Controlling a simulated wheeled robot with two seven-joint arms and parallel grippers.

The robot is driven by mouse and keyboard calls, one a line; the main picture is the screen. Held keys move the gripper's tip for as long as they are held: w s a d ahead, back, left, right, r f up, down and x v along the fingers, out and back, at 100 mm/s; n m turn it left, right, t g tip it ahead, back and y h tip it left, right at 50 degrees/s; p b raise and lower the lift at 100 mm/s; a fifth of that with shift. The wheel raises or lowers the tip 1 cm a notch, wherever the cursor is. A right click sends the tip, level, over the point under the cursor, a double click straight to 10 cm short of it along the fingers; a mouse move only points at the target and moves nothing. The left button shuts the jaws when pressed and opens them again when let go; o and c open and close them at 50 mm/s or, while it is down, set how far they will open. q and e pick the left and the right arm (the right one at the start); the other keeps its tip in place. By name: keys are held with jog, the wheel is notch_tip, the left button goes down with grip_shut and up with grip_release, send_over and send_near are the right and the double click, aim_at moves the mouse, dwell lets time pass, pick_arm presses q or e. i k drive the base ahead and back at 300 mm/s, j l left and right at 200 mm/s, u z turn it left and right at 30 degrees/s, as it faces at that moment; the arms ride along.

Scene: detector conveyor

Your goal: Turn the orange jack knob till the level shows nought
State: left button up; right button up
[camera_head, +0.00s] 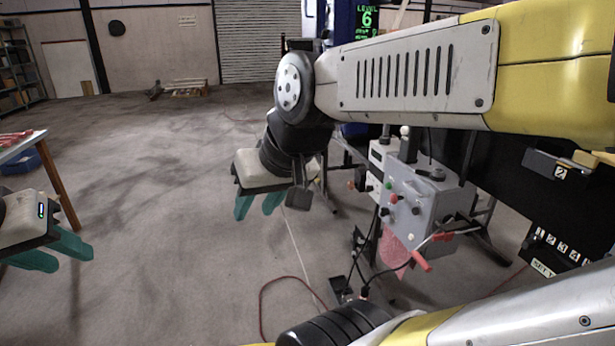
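The level display (367,19) at the top shows a green 6. A grey control box (425,195) with several coloured knobs stands right of centre. A small orange-red knob (351,185) sticks out at its left side; I cannot tell for sure that it is the jack knob. My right gripper (258,205) has its teal fingers apart and empty, in the air left of the box. My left gripper (58,252) is at the far left edge, its teal fingers apart and empty, far from the box. My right arm hides part of the area above the box.
A dark conveyor side with numbered labels (560,172) is at the right. A table (22,142) stands at the left. A red cable (263,300) lies on the floor. The floor between my grippers is clear.

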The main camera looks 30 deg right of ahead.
aim_at(351, 186)
jog(key=i+z, duration=0.15)
jog(key=i, duration=0.4)
jog(key=i+j+z, duration=0.15)
jog(key=i, duration=0.45)
jog(key=i+z, duration=0.2)
jog(key=z, duration=0.15)
jog(key=i+z, duration=0.5)
jog(key=z, duration=0.2)
jog(key=i+l+z, duration=0.25)
jog(key=i+z, duration=0.25)
jog(key=i, duration=0.15)
